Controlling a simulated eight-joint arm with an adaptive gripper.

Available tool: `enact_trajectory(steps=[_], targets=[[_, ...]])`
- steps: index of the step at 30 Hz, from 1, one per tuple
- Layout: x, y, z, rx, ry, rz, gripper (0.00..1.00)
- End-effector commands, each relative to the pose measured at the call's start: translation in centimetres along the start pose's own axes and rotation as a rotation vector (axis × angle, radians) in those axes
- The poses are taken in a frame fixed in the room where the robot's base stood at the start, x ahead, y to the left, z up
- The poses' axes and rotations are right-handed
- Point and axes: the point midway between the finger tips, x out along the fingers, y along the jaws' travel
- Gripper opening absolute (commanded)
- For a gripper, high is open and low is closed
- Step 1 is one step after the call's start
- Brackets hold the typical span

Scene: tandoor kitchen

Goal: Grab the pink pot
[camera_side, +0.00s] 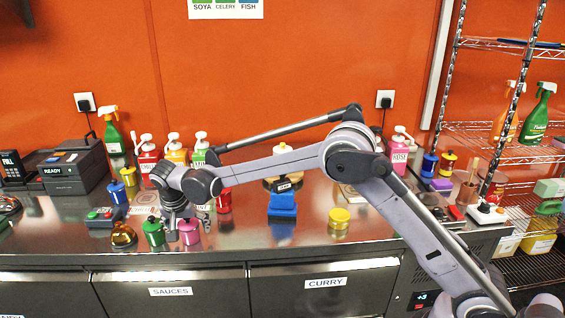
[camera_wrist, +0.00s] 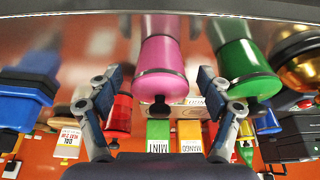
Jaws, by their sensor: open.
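The pink pot (camera_side: 189,233) stands on the steel counter in the side view, under my gripper (camera_side: 186,218). In the wrist view the pink pot (camera_wrist: 160,68) is centred between the two separated fingers of my gripper (camera_wrist: 160,82). The fingers are open with nothing held. I cannot tell how far the pot reaches between them. A green pot (camera_wrist: 240,65) stands close beside it, near the right finger in the wrist view; in the side view the green pot (camera_side: 153,233) is left of the pink one.
A brass dome (camera_side: 123,235) stands left of the green pot. A blue scale (camera_side: 283,205) and a yellow tin (camera_side: 339,218) are to the right.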

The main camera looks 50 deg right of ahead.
Motion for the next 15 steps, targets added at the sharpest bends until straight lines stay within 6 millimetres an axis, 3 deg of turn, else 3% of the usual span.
enact_trajectory(steps=[4, 11, 12, 15], targets=[[1.3, -0.01, 0.06, 0.0, 0.0, -0.001, 0.79], [1.47, -0.01, 0.07, 0.0, 0.0, -0.001, 0.79], [1.47, 0.0, 0.07, 0.0, 0.0, -0.001, 0.76], [1.46, 0.0, 0.07, 0.0, 0.0, -0.001, 0.47]])
